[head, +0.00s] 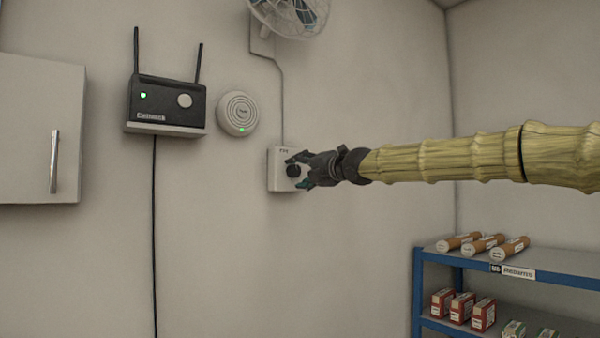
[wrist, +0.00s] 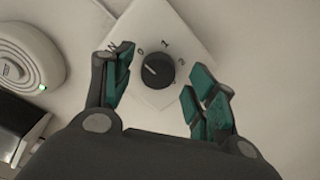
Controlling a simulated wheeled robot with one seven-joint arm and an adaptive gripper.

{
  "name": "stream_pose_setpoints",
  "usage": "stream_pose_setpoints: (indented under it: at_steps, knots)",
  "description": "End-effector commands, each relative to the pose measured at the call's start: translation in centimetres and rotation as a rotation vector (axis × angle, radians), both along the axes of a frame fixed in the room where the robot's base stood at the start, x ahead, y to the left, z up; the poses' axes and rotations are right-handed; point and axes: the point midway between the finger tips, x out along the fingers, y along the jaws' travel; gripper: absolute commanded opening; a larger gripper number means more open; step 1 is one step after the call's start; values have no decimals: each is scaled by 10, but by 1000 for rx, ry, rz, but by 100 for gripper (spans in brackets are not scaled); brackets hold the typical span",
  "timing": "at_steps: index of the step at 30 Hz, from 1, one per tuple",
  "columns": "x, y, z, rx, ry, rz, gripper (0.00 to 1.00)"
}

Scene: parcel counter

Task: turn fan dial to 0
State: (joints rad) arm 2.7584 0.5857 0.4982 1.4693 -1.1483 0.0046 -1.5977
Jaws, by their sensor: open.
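The fan dial (head: 293,170) is a round black knob on a white wall plate (head: 276,182), below the fan. In the wrist view the dial (wrist: 158,71) sits between my fingers, with the marks 0, 1 and 2 along the upper side of its plate (wrist: 150,25). Its pale pointer line lies on the knob's left part and slants to the upper left, on the 0 side. I cannot tell whether it lines up exactly with 0. My gripper (head: 303,171) is open, with teal fingertips (wrist: 161,77) on either side of the knob and visible gaps to it.
The caged fan (head: 290,14) hangs above, with a cable down to the plate. A round white device (head: 238,113) and a black router (head: 165,105) are on the wall to the left, beyond them a cabinet (head: 40,130). A blue shelf (head: 540,274) with goods stands lower right.

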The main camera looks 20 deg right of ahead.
Motion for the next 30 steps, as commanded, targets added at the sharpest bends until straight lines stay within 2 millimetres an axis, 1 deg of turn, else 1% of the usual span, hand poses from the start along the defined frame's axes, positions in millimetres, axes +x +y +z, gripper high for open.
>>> stream_pose_setpoints:
  at_steps: [9, 15, 21, 30]
  knots:
    - [-35, -14, 2, 0, -2, -1, 57]
    - [-53, -20, 1, 0, -2, 0, 57]
    - [-62, -24, 1, 0, -1, 0, 57]
    - [-63, -24, 0, 0, 0, -1, 57]
